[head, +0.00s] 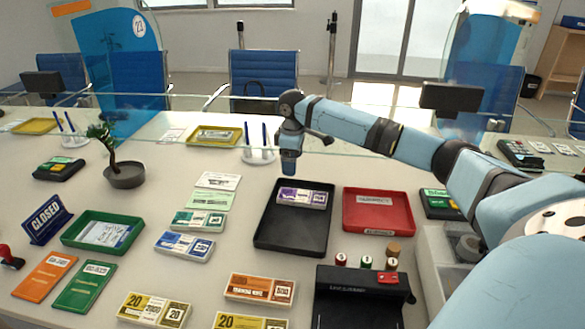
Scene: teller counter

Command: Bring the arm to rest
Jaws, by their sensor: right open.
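My right arm reaches in from the right, over the counter (150,190). My right gripper (288,168) points down near the back left corner of the black tray (290,236). It is open, and nothing shows between its fingers. A purple banknote bundle (302,197) lies at the back of the black tray, just right of and below the gripper in the picture. I cannot tell how high the gripper is above the tray. My left gripper is not in view.
A red tray (410,224) stands right of the black tray; stamps (365,262) and a dark machine (345,300) are in front. Several banknote bundles lie left and front. A glass screen (340,150) runs behind. A potted plant (125,177) stands left.

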